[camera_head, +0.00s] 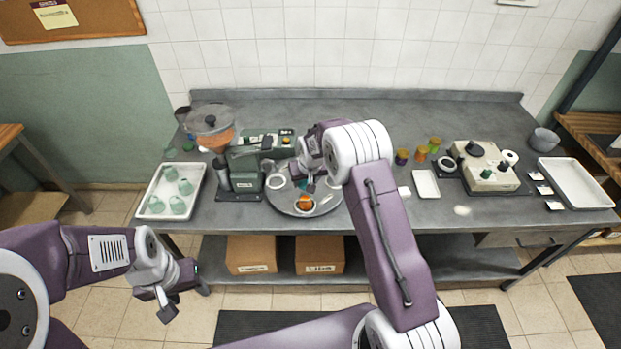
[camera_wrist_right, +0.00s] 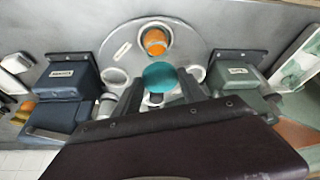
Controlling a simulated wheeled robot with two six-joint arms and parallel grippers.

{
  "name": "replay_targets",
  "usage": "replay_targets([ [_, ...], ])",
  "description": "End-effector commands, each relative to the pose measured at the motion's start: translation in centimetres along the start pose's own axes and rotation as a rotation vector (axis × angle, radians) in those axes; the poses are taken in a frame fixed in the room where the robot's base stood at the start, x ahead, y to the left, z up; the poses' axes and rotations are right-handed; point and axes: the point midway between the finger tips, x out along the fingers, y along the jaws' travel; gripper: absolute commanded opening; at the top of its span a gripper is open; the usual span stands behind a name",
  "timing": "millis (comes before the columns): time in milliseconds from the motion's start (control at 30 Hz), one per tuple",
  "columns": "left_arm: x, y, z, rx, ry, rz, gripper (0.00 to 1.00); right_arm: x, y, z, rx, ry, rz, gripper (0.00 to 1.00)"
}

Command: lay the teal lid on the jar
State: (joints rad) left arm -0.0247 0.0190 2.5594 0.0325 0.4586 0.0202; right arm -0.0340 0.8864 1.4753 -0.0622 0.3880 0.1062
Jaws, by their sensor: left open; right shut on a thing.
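A jar with orange contents (camera_head: 304,203) stands open on a round grey disc (camera_head: 284,201) on the counter. In the right wrist view the open jar (camera_wrist_right: 155,40) sits beyond the teal lid (camera_wrist_right: 160,75). My right gripper (camera_head: 309,184) is shut on the lid; in the right wrist view its fingertips (camera_wrist_right: 160,88) flank it. The lid is apart from the jar in that view, and its height above the disc is hard to tell. My left gripper (camera_head: 168,304) is open and empty, low at the left in front of the counter.
Pale round cups (camera_head: 276,181) stand near the disc's edge. Small coloured jars (camera_head: 421,153), a small white tray (camera_head: 425,184) and a cream appliance (camera_head: 488,168) stand to the right.

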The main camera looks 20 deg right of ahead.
Motion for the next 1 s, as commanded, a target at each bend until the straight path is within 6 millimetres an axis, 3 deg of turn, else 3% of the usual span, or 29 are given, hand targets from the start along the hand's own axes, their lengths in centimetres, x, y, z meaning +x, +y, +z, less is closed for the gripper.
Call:
replay_targets([
  [33,-0.8,0.0,-0.1,0.0,-0.001,0.0,0.5,-0.1,0.1,-0.2,0.0,-0.001,0.0,0.12],
  [333,-0.3,0.0,0.0,0.0,-0.001,0.0,0.5,0.9,0.1,-0.1,-0.001,0.002,-0.001,0.12],
  [800,3.0,-0.1,0.3,0.0,-0.001,0.0,0.5,5.2,0.0,1.8,-0.001,0.001,-0.001,0.12],
  [1000,3.5,-0.1,0.4,0.0,-0.001,0.0,0.5,5.8,0.0,2.0,-0.001,0.002,-0.001,0.12],
])
